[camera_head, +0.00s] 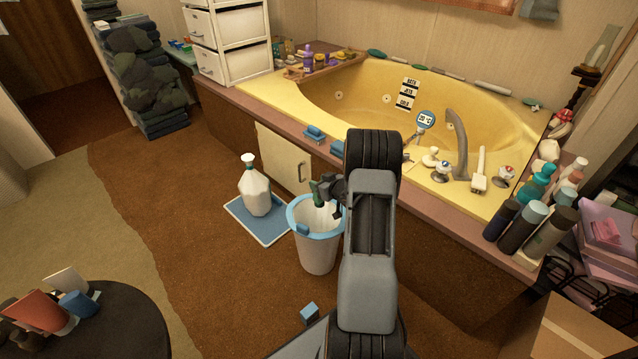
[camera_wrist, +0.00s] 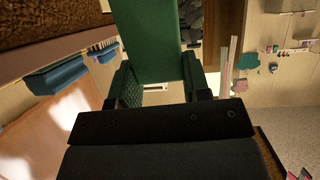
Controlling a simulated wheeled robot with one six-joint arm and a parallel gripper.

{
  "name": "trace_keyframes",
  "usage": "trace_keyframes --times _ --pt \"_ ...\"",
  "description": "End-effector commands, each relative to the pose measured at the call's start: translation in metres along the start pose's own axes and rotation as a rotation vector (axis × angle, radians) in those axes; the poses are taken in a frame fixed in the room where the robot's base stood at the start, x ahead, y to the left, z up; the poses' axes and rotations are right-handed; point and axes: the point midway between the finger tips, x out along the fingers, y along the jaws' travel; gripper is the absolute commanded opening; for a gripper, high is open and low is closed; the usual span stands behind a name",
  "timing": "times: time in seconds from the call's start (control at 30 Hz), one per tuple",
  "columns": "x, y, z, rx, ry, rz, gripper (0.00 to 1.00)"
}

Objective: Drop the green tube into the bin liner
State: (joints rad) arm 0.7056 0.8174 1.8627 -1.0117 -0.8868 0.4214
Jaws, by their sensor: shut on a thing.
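The green tube (camera_head: 317,194) is held in my gripper (camera_head: 322,189), over the mouth of a pale bin (camera_head: 318,252) with a blue rim. In the wrist view the green tube (camera_wrist: 147,42) stands out between the two dark fingers of my gripper (camera_wrist: 157,82), which are shut on it. The white bin liner (camera_head: 308,214) shows inside the bin's mouth, below the tube. Part of the far-right rim is hidden behind my gripper and arm. I cannot tell the exact height of the tube above the rim.
A round dark table (camera_head: 120,320) is at front left. Brown carpet (camera_head: 190,240) between is clear.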

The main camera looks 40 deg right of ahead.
Motion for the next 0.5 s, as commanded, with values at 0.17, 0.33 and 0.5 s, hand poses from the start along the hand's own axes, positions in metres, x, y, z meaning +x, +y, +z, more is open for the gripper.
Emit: trace_keyframes --times 0.17,0.33,0.5 --pt "0.010 0.000 0.023 0.000 0.000 0.000 0.10" --pt "0.015 0.000 0.034 -0.001 0.001 0.000 0.10" --pt "0.015 0.000 0.035 -0.001 0.001 0.000 0.10"
